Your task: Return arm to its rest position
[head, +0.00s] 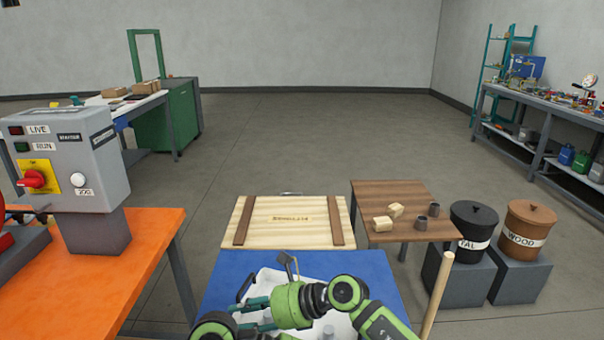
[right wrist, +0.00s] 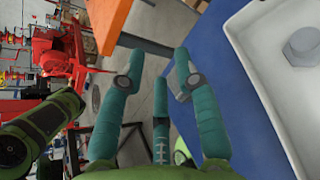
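My right gripper (head: 252,315) is green with teal fingers and reaches across the front of the blue table (head: 385,275), pointing left. It is above or beside a white tray (head: 262,278), much of which my arm hides. In the right wrist view my right gripper (right wrist: 156,66) has its teal fingers spread apart with nothing between them. The white tray also shows there (right wrist: 262,65), right of the fingers, with a grey hex-headed part (right wrist: 305,45) in it. My left gripper cannot be made out in either view.
An orange bench (head: 150,235) with a grey control box (head: 75,160) stands at left. A wooden crate lid (head: 290,222) lies behind the blue table. A brown table (head: 400,190) holds blocks and cups. Bins (head: 475,222) and a wooden pole (head: 437,295) stand at right.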

